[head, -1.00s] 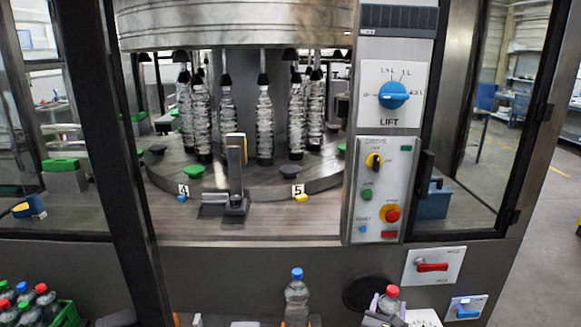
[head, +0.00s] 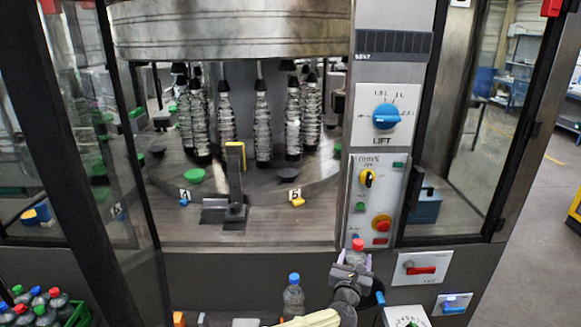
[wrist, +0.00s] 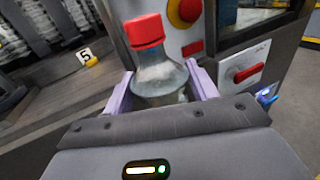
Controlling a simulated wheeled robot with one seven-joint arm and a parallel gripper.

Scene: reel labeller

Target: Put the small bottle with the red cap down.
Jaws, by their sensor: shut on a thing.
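The small bottle with the red cap (head: 356,255) is clear and stands upright between the fingers of my gripper (head: 352,268). In the wrist view the bottle (wrist: 158,65) shows its red cap and shoulder, tilted in the picture. The lilac fingers of my gripper (wrist: 160,88) press on it from both sides. The gripper is shut on the bottle and holds it in front of the machine's lower panel, below the control column. The bottle's lower part is hidden by the gripper.
A blue-capped bottle (head: 293,298) stands left of my gripper. A green crate (head: 80,314) with several capped bottles is at the lower left. The machine's control panel (head: 376,205) and red switch (head: 421,269) are close by. A dial box (head: 405,316) is at lower right.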

